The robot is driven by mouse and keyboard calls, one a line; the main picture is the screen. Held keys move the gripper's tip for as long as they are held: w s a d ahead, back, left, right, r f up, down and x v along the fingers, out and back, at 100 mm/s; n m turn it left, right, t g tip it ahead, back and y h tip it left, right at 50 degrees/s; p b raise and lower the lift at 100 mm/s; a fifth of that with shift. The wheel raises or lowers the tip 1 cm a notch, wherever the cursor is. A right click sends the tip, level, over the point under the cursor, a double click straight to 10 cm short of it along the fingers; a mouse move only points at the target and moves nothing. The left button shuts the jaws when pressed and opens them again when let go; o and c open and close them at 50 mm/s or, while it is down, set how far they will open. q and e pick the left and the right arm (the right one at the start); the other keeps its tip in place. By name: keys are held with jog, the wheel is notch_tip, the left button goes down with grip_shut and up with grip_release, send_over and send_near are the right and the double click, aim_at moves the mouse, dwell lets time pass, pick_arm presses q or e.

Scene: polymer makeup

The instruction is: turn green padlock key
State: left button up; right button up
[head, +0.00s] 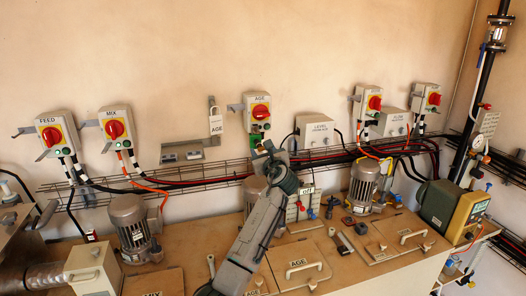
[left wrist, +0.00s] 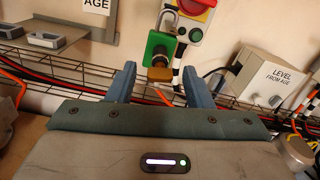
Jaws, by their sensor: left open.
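The green padlock (left wrist: 159,44) hangs by its silver shackle from the AGE switch box (head: 258,111) on the wall; it also shows small in the head view (head: 256,140). A dark round part and a brass-coloured piece (left wrist: 160,75) show at its lower end; I cannot tell whether the brass piece is the key. My left gripper (left wrist: 158,68) is open and empty, its two blue fingers apart, pointing at the padlock's lower end from just below and in front. In the head view the left gripper (head: 267,150) partly covers that area. My right gripper is not in view.
A wire cable tray (head: 200,176) with red and black cables runs along the wall. The LEVEL box (head: 316,131) is right of the padlock, and a grey shelf (head: 190,151) with an AGE tag above is left. Motors and lidded hatches crowd the bench below.

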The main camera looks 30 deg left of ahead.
pick_arm(q)
jog(key=c, duration=1)
jog(key=shift+n+b, duration=0.3)
jog(key=n+b, duration=0.1)
jog(key=n, duration=0.1)
jog(key=n+b, duration=0.1)
jog(key=shift+f+n, duration=0.2)
jog(key=shift+n, duration=0.2)
jog(key=n+b, duration=0.3)
jog(key=shift+n, duration=0.3)
jog(key=shift+n+b, duration=3.2)
jog(key=shift+n, duration=0.7)
jog(key=shift+r, duration=0.1)
